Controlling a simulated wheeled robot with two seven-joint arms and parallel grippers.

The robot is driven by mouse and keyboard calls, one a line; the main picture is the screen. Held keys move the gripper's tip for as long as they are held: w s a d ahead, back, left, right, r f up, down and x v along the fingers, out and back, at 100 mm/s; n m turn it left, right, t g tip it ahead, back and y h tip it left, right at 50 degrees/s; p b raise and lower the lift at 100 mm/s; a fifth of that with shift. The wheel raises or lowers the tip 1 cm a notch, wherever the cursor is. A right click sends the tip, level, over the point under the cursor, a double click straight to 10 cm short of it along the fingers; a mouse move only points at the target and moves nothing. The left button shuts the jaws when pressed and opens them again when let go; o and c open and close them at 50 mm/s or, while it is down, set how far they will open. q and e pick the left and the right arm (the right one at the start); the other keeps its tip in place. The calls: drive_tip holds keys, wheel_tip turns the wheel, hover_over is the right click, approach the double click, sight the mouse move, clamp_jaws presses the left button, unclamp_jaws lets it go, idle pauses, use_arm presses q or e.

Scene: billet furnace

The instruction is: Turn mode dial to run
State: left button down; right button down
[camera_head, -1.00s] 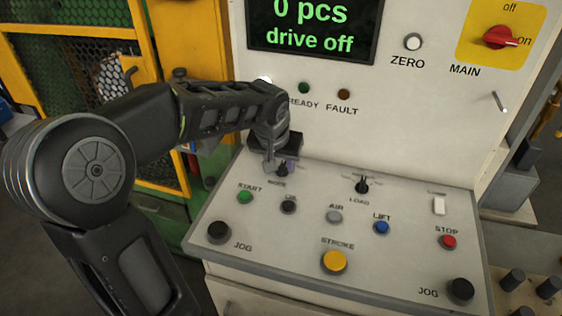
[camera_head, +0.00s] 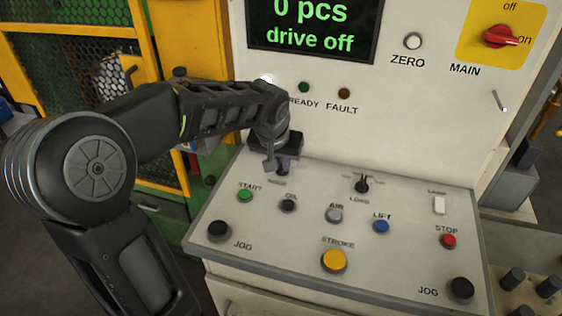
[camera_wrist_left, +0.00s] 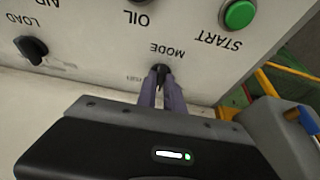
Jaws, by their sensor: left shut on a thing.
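The mode dial (camera_wrist_left: 161,69) is a small black knob on the sloping control panel (camera_head: 300,235), above the printed word MODE in the head view. My left gripper (camera_head: 277,171) reaches down to it from above. In the left wrist view its two fingers (camera_wrist_left: 161,88) are shut on the dial, one on each side. The fingers and wrist hide most of the dial and part of its printed marks, so I cannot tell which setting it points to. The display (camera_head: 312,28) reads "0 pcs" and "drive off". My right gripper is not in view.
Near the dial are the green START button (camera_head: 245,195), the black OIL button (camera_head: 288,205) and the LOAD knob (camera_head: 362,184). The red MAIN switch (camera_head: 500,37) points to on. A yellow mesh guard (camera_head: 65,52) stands at the left.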

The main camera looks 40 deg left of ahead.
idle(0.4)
use_arm(q)
drive_tip(key=shift+a+r+m+h+p, duration=0.15)
drive_tip(key=shift+m+h+p, duration=0.15)
drive_tip(key=shift+m, duration=0.7)
drive_tip(key=shift+m+h, duration=0.4)
drive_tip(key=shift+m, duration=0.3)
drive_tip(key=m, duration=0.2)
drive_tip(key=shift+a+f+m+h+b, duration=0.2)
drive_tip(key=shift+m+h+b, duration=0.1)
drive_tip(key=shift+h+b, duration=0.1)
drive_tip(key=shift+w+a+r+m+h+b, duration=0.1)
drive_tip(key=shift+m+h+b, duration=0.6)
drive_tip(key=shift+m, duration=0.8)
drive_tip(key=c, duration=1.5)
unclamp_jaws()
drive_tip(key=shift+o, duration=0.2)
